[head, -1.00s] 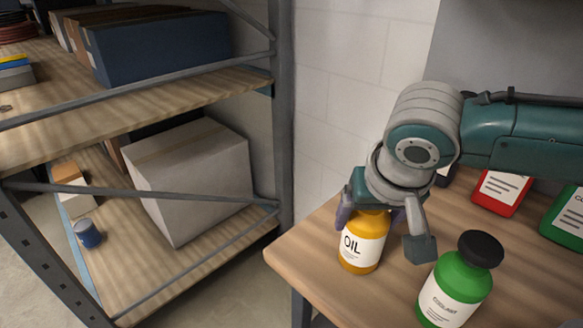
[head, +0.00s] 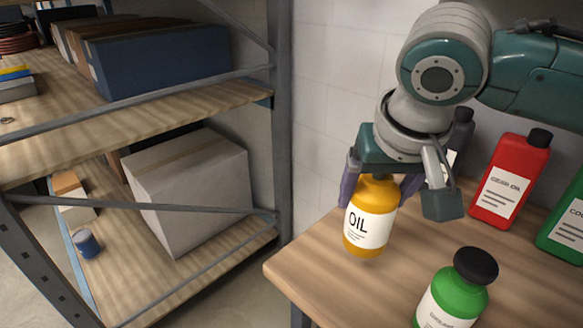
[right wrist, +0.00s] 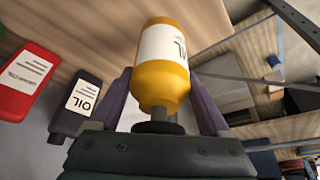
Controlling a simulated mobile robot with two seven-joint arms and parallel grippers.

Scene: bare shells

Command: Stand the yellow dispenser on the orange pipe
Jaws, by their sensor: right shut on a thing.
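The yellow dispenser (head: 370,228) is a rounded yellow bottle with a white OIL label, upright over the wooden table in the head view. My right gripper (head: 380,188) is shut on its upper part from above, one finger on each side. The bottle seems held a little above the table top. In the right wrist view the yellow dispenser (right wrist: 163,80) sits between the fingers of the right gripper (right wrist: 163,98), its dark cap towards the palm. I see no orange pipe in either view. My left gripper is not in view.
On the table (head: 325,260) stand a green bottle (head: 455,290) in front, a red jug (head: 510,180), a dark bottle (head: 461,135) and another green container (head: 568,215) behind. At left is a shelf rack (head: 278,150) with a blue box (head: 160,60) and a pale box (head: 190,185).

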